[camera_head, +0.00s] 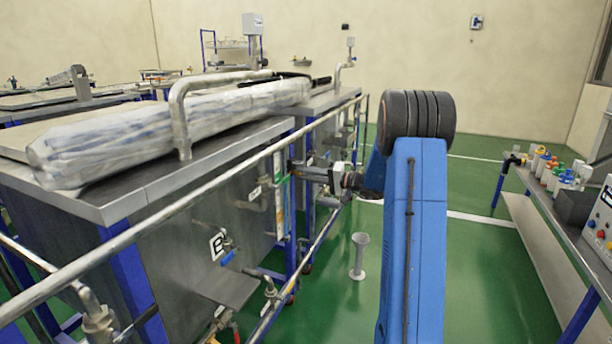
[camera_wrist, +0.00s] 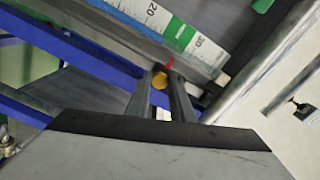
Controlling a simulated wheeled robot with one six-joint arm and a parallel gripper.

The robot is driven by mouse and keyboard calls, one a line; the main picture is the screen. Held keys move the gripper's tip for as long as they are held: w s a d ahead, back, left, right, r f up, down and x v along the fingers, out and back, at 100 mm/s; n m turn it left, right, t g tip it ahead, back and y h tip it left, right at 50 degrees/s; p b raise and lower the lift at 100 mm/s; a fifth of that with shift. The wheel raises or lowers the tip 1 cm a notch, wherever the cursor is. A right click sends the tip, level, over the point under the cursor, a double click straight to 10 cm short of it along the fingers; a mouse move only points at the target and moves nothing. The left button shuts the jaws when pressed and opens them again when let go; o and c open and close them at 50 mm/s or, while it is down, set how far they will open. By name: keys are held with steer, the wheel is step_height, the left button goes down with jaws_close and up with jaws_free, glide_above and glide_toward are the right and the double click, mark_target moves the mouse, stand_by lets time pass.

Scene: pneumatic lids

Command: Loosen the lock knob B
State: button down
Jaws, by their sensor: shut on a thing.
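The knob sits between the two dark fingertips, beside the metal edge of a scale. No letter shows on it, so I cannot read which knob it is. In the head view my gripper (camera_head: 293,170) reaches left to the upright at the tank's corner. The knob cannot be made out there. Just past the knob in the wrist view is a red pointer (camera_wrist: 168,65) at the edge of the green and white numbered scale (camera_wrist: 172,28).
A metal rail (camera_head: 200,190) runs along the tank (camera_head: 165,205) close to my arm. A valve (camera_head: 228,256) sticks out below. Green floor between is mostly clear.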

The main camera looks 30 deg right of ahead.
steer(key=shift+n, duration=0.9)
steer(key=c, duration=1.5)
jaws_free()
steer(key=shift+c, duration=0.2)
